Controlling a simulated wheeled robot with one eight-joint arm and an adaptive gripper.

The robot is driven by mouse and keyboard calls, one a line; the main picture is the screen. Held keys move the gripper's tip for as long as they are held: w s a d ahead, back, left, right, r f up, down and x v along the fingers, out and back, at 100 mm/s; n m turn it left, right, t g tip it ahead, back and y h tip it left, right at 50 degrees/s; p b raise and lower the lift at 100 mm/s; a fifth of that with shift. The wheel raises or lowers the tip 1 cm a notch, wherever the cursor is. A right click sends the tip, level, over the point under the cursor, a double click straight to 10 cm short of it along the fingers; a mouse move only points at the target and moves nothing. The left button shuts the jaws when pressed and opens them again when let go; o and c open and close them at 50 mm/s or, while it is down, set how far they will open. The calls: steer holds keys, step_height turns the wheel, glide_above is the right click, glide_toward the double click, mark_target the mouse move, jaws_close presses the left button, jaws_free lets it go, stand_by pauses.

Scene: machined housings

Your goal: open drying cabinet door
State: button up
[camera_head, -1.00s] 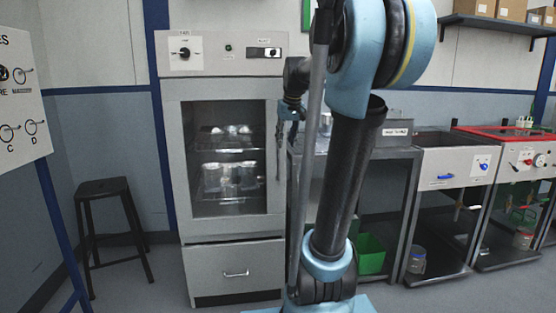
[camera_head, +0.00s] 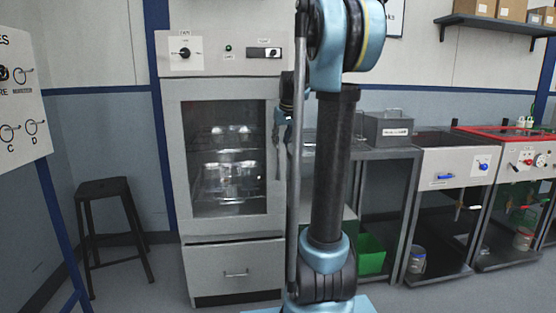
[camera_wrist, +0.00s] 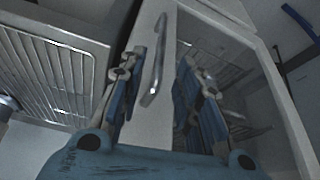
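The drying cabinet (camera_head: 173,150) stands left of my arm in the head view, with a glazed grey door (camera_head: 230,222). The bar handle (camera_wrist: 157,60) lies ahead of and between the fingers of my gripper (camera_wrist: 158,88). The fingers are apart, and no grip on the handle shows. In the head view my gripper (camera_head: 282,115) is small and partly hidden by my arm at the door's right side.
A drawer (camera_head: 236,271) is below the door. A black stool (camera_head: 105,190) stands at the left. Right of my arm are a bench with a grey box (camera_head: 387,130), a green bin (camera_head: 371,254) and a sink unit (camera_head: 450,165). Floor shows between stool and cabinet.

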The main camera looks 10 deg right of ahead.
mark_target(279, 153)
steer(key=x, duration=0.9)
steer(key=shift+f, duration=0.1)
jaws_close()
